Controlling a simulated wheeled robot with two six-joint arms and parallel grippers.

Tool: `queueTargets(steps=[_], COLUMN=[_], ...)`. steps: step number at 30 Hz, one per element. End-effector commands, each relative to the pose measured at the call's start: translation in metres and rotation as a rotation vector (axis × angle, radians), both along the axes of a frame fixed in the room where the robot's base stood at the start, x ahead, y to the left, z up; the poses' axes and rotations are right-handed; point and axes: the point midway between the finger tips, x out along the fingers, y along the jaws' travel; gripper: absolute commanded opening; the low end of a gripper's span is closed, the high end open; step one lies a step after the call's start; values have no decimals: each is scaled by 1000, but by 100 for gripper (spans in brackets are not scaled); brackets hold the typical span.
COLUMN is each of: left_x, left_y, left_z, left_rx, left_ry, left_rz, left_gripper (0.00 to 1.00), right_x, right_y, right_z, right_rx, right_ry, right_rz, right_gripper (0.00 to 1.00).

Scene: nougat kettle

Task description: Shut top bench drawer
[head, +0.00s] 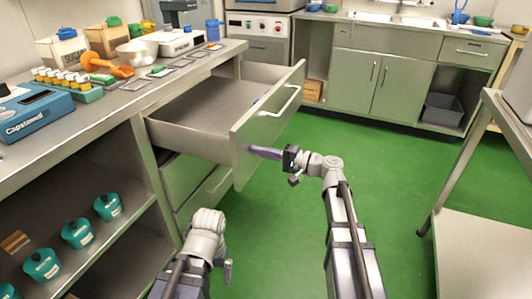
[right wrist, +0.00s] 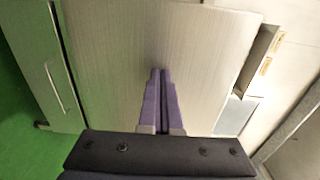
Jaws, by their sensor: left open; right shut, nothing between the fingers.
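The top bench drawer (head: 195,125) is pulled well out from under the steel bench, and its inside is mostly empty. Its front panel (head: 262,120) faces right and carries a pale bar handle (head: 283,101). My right gripper (head: 254,150) is shut and empty, its purple fingers pointing left at the lower part of the drawer front. In the right wrist view the closed fingers (right wrist: 160,72) point at a plain steel panel (right wrist: 120,45); I cannot tell whether they touch it. My left gripper (head: 228,270) is low in front of the bench, mostly hidden by its arm, away from the drawer.
The bench top (head: 110,108) holds jars, bins, a bowl and a scale. Teal tubs (head: 77,233) stand on the open shelf. A steel table (head: 480,225) stands at right. Green floor between is clear.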

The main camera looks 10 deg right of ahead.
Motion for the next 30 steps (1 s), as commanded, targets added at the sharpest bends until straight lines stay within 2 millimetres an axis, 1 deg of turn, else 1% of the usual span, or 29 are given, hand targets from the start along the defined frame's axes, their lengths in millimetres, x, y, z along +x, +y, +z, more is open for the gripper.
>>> queueTargets(steps=[10, 14, 17, 20, 30], left_x=[0, 0, 0, 0, 0], left_y=[0, 0, 0, 0, 0], left_z=[0, 0, 0, 0, 0], left_rx=[0, 0, 0, 0, 0], left_ry=[0, 0, 0, 0, 0], left_rz=[0, 0, 0, 0, 0], left_gripper=[100, 100, 100, 100, 100], right_x=[1, 5, 13, 25, 79], right_y=[1, 7, 19, 37, 115], right_z=[0, 0, 0, 0, 0], right_rx=[0, 0, 0, 0, 0], right_ry=[0, 0, 0, 0, 0], right_rz=[0, 2, 3, 5, 5], right_gripper=[0, 0, 0, 0, 0])
